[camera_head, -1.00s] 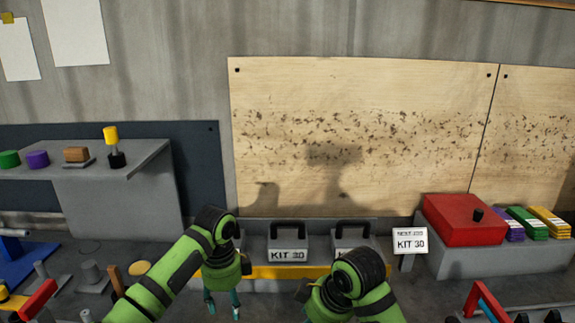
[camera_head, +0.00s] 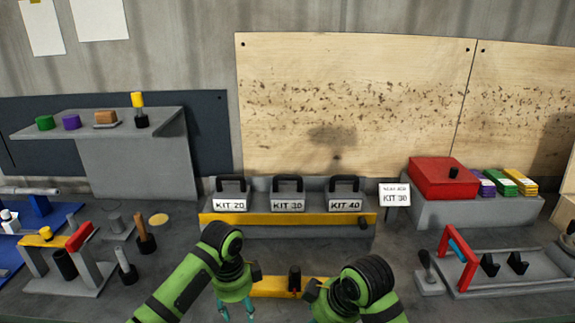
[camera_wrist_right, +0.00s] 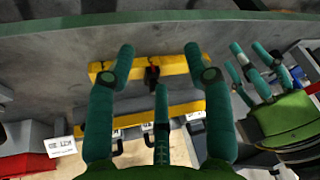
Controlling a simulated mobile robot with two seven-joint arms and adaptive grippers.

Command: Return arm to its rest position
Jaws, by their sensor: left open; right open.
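My left gripper (camera_head: 237,308) hangs in the lower middle of the head view, its teal fingers pointing down, apart and empty. It also shows at the right of the right wrist view (camera_wrist_right: 262,72), with its fingers spread. My right arm (camera_head: 362,285) is bent beside it in the head view, where its fingers are hidden. In the right wrist view the fingers of my right gripper (camera_wrist_right: 158,62) are spread with nothing between them. Beyond them is a yellow bar (camera_wrist_right: 150,70) with a dark knob.
Grey cases labelled KIT 20 (camera_head: 230,205), KIT 30 (camera_head: 287,205) and KIT 40 (camera_head: 346,205) stand behind a yellow-fronted rack. A fixture with a red handle (camera_head: 458,258) is at right. Posts and a red-barred stand (camera_head: 79,237) are at left.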

